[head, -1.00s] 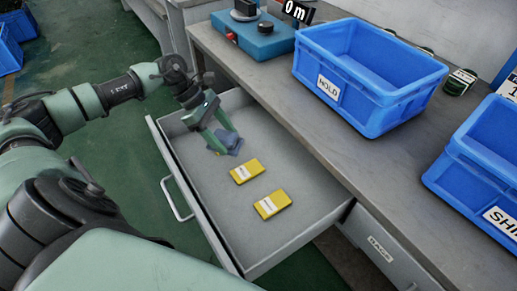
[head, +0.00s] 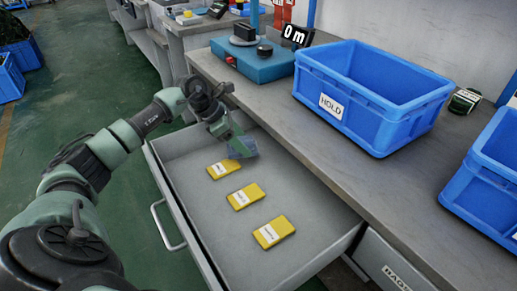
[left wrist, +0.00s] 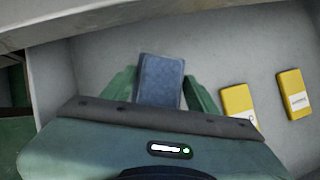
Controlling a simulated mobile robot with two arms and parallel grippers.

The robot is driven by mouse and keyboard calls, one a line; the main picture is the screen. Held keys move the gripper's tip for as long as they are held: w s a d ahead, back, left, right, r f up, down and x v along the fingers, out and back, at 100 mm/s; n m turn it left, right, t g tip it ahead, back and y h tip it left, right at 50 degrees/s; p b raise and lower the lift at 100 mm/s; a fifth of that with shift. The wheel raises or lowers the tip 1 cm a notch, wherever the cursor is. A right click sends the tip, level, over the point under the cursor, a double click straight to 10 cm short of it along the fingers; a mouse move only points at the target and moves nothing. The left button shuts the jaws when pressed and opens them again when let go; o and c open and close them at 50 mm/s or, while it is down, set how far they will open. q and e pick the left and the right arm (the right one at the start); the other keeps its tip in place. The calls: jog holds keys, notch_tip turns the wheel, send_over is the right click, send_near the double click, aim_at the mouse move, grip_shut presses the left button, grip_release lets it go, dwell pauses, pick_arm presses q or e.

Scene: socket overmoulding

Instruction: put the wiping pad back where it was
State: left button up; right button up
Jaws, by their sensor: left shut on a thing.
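The blue-grey wiping pad (head: 243,148) is between the green fingers of my left gripper (head: 236,144), at the far end of the open drawer (head: 203,216). The left wrist view shows the pad (left wrist: 160,80) between both fingers of the gripper (left wrist: 160,88), which is shut on it. I cannot tell whether the pad touches the drawer floor. My right gripper is not in view.
Three yellow packs with white labels lie in the drawer: the far one (head: 223,170), the middle one (head: 246,196) and the near one (head: 273,231). The bench (head: 330,158) overhangs the drawer's right side and carries a blue HOLD bin (head: 365,115) and a blue device (head: 255,62).

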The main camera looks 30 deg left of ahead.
aim_at(259, 158)
pick_arm(q)
jog(key=w+d, duration=0.3)
jog(key=shift+w+d, duration=0.3)
jog(key=shift+w, duration=0.05)
notch_tip(259, 158, down, 4)
jog(key=shift+r+b, duration=0.15)
jog(key=shift+b, duration=0.3)
jog(key=shift+r, duration=0.1)
jog(key=o, duration=1.3)
